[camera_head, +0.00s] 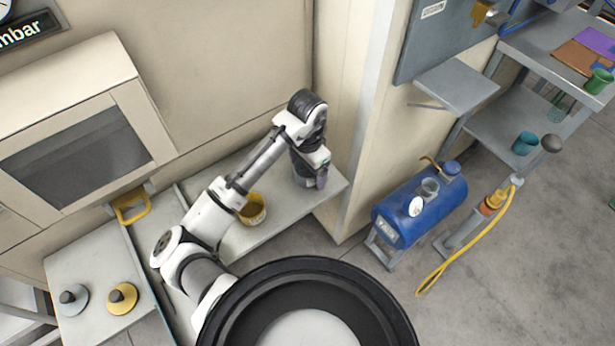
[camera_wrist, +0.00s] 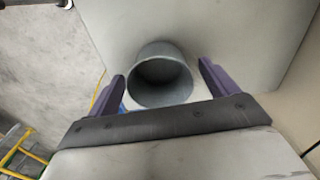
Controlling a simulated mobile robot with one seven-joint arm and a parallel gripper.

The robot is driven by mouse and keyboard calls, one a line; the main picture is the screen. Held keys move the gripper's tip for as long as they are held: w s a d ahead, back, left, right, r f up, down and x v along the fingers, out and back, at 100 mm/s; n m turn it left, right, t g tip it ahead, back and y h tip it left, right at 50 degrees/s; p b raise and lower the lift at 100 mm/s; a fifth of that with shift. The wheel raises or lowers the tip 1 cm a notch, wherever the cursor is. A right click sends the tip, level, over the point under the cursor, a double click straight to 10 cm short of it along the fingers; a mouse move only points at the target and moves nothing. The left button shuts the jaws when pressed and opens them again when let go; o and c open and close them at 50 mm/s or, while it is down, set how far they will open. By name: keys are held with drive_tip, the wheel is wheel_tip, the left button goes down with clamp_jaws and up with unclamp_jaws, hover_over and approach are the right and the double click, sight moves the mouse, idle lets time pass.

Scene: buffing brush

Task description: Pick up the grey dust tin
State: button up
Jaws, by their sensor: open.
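The grey dust tin (camera_wrist: 160,82) shows in the wrist view as a round, hollow grey cup with its dark open mouth toward the camera. It stands on the pale shelf. My gripper (camera_wrist: 162,76) is open, with one purple finger on each side of the tin and a narrow gap at both sides. In the head view my gripper (camera_head: 319,178) points down over the right end of the shelf. It mostly hides the tin (camera_head: 302,182) there, and I cannot tell how deep the fingers reach.
A yellow tin (camera_head: 252,210) stands on the grey shelf (camera_head: 277,213), left of my gripper. A cream wall panel (camera_head: 350,130) rises close on the right. A blue tank (camera_head: 418,210) stands beyond it. Two knobbed discs, one yellow (camera_head: 122,298), lie at the lower left.

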drive_tip(key=c, duration=1.2)
drive_tip(key=shift+o, duration=0.2)
drive_tip(key=shift+r, duration=0.15)
